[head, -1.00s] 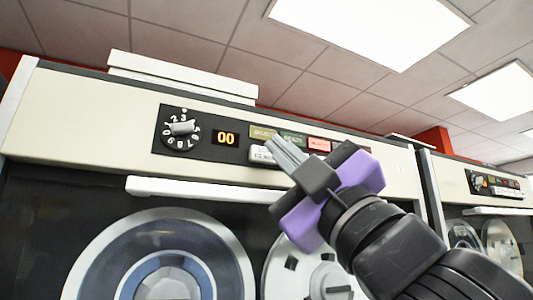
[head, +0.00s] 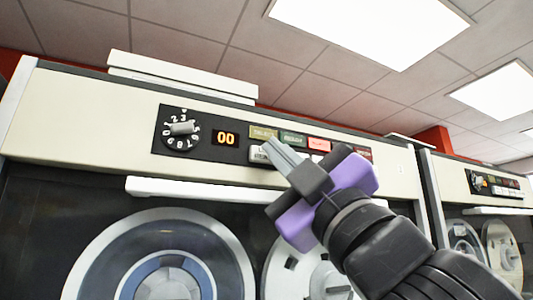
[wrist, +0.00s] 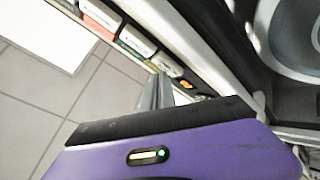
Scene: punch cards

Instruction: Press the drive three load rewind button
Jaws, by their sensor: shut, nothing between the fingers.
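The drive's control panel (head: 205,146) is a black strip with a numbered dial (head: 182,129), an orange "00" display (head: 226,139) and a row of small lit labels and buttons. A white button (head: 257,153), its lettering partly hidden, sits in the lower row just left of my fingertips. My gripper (head: 272,141) is shut and empty, its grey fingers pointing at the panel by this button. In the wrist view the fingers (wrist: 156,92) reach toward the panel edge near white buttons (wrist: 136,40). I cannot tell whether the tips touch the button.
A white handle bar (head: 190,187) runs below the panel, above a large tape reel (head: 100,250) behind the drive's front. Green (head: 293,138) and red (head: 319,144) labels sit right of my fingertips. Another drive (head: 480,172) stands at the right.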

